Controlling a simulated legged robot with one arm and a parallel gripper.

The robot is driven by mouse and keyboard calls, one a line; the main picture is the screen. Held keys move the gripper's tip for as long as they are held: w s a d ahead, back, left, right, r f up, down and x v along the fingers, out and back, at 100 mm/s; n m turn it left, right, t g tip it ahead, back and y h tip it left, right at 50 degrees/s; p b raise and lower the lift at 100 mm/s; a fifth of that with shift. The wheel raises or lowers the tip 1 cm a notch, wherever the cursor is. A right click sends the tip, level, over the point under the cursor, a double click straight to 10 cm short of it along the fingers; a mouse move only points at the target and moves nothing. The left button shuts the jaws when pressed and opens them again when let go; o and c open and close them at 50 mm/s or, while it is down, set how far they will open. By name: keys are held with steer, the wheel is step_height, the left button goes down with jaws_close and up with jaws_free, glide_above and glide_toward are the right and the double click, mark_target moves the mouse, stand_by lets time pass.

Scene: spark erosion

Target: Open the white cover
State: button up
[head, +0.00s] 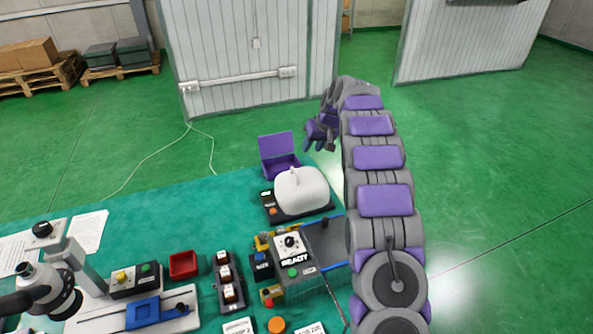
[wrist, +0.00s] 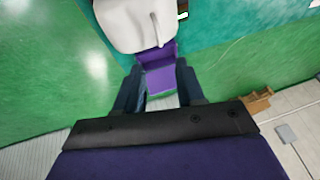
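The white cover (head: 300,188) is a rounded shell on a dark base at the back right of the green table. It looks closed down on the base, and a small curved handle rises from its top. In the wrist view the white cover (wrist: 125,22) fills the top, with its handle pointing toward the space between my fingers. My gripper (head: 312,143) is raised beyond and to the right of the cover, apart from it. The wrist view shows my gripper (wrist: 159,92) with its two dark fingers spread and nothing between them.
An open purple box (head: 280,168) stands just behind the cover. In front are a control box marked READY (head: 292,255), a dark switch strip (head: 228,282), a red tray (head: 184,265) and a microscope-like device (head: 60,270). Green floor lies clear to the right.

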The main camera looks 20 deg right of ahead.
steer(key=b, duration=0.2)
glide_above(299, 183)
steer(key=f, duration=1.6)
steer(key=shift+w+d, duration=0.15)
steer(key=shift+w, duration=0.25)
steer(key=shift+c, duration=0.4)
jaws_close()
